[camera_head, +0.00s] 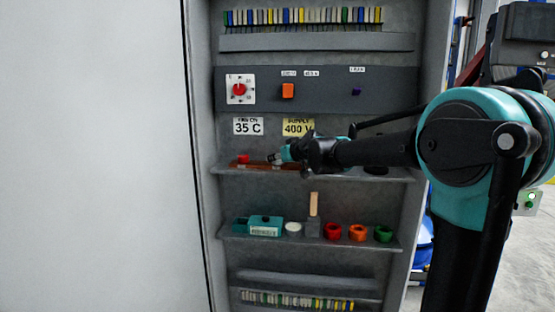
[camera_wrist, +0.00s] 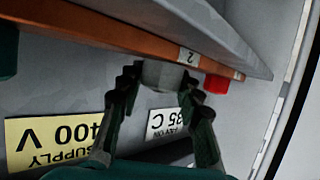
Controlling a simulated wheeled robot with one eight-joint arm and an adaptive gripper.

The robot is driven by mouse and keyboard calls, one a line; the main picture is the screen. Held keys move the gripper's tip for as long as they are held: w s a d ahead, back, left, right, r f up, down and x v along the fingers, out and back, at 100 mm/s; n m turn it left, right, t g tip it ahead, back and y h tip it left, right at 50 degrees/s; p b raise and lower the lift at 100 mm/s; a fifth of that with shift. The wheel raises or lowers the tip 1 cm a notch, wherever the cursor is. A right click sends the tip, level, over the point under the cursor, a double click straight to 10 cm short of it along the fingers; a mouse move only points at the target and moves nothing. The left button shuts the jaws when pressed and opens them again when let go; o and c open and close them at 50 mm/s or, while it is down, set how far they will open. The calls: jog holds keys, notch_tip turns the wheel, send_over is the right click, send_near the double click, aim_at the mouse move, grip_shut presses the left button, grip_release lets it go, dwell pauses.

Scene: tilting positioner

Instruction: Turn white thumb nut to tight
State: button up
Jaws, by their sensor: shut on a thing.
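The white thumb nut (camera_wrist: 161,75) looks pale grey in the wrist view. It sits against an orange-brown bar (camera_wrist: 110,38), between the two dark fingers of my gripper (camera_wrist: 158,84), which are closed on its sides. In the head view my gripper (camera_head: 283,155) reaches in from the right to the upper shelf. Only a small pale part of the nut (camera_head: 273,158) shows at its tip. Any tight mark near the nut is not readable.
A red knob (camera_head: 243,159) stands on the bar beside the nut. The lower shelf (camera_head: 310,243) holds a teal box (camera_head: 265,222) and several coloured rings. A panel above has a red dial (camera_head: 239,90) and an orange switch (camera_head: 288,90). A pale door (camera_head: 95,150) fills the left.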

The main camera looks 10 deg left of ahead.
jog(key=shift+a+m+t+h, duration=0.1)
jog(key=shift+m+t+h, duration=0.45)
jog(key=shift+m+h, duration=0.8)
jog(key=shift+m+t+h, duration=0.55)
jog(key=shift+m+h, duration=0.7)
jog(key=shift+h, duration=0.2)
jog(key=m+h, duration=0.5)
jog(key=h, duration=0.1)
jog(key=shift+a, duration=0.1)
jog(key=m+g+h, duration=0.1)
jog(key=m+h, duration=0.1)
jog(key=m+g+h, duration=0.2)
jog(key=m+h, duration=0.1)
jog(key=shift+g, duration=0.3)
jog(key=m+g+h, duration=0.3)
jog(key=m+g, duration=0.1)
jog(key=m, duration=0.1)
jog(key=shift+g+h, duration=0.3)
jog(key=shift+m, duration=0.3)
jog(key=o, duration=1.2)
jog(key=shift+c, duration=0.2)
notch_tip(320, 180, up, 10)
